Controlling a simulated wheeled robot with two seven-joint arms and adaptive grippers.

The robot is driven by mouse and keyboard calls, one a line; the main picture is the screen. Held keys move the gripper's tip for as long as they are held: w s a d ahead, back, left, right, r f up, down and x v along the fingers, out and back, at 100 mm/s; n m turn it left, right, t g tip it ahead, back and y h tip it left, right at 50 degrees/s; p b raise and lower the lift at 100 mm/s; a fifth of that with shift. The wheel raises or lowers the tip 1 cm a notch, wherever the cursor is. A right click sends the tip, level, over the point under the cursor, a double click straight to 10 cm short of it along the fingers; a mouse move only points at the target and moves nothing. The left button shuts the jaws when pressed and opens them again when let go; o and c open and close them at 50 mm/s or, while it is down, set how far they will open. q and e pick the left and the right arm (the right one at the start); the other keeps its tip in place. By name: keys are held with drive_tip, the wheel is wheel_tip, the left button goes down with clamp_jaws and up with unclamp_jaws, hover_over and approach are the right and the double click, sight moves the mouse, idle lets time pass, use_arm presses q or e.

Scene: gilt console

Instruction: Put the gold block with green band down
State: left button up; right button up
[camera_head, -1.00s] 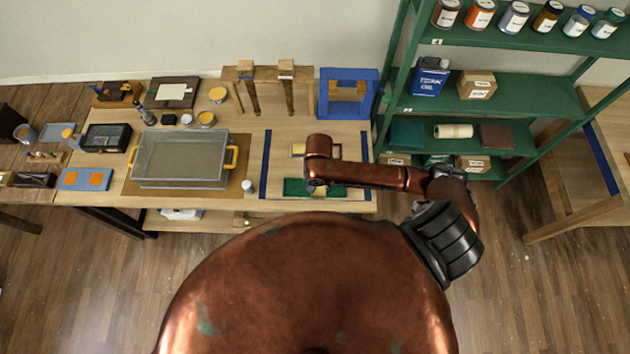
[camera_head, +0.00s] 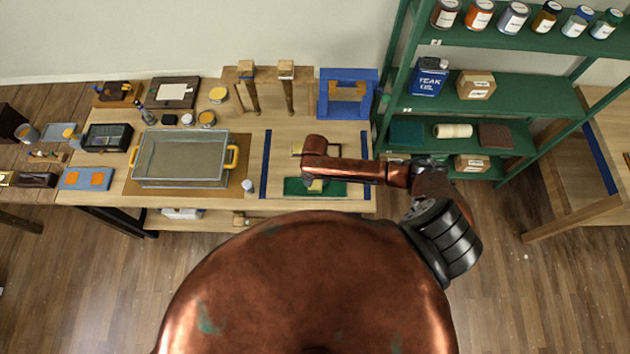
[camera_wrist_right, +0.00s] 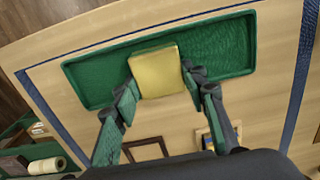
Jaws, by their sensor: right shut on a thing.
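The gold block (camera_wrist_right: 157,72) shows in the right wrist view between the two fingers of my right gripper (camera_wrist_right: 163,84), which is shut on it. Its green band does not show clearly from here. Behind the block in that view lies a shallow green tray (camera_wrist_right: 222,43) with a raised rim. The block overlaps the tray in the picture; I cannot tell whether it touches the tray floor. In the head view the green tray (camera_head: 335,189) lies near the table's front edge, and my right wrist hides most of the gripper and block. My left gripper is not in view.
Blue strips (camera_head: 265,165) flank the work area. A glass tank with yellow handles (camera_head: 182,158) stands to the left, with a small white jar (camera_head: 248,186) between. A blue frame (camera_head: 346,93) stands behind. A green shelf (camera_head: 480,100) rises at the right.

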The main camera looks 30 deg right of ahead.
sight(315, 183)
drive_tip(key=shift+f, duration=0.15)
drive_tip(key=o, duration=1.1)
drive_tip(key=shift+o, duration=0.2)
wheel_tip(315, 183, up, 12)
drive_tip(key=shift+r, duration=0.2)
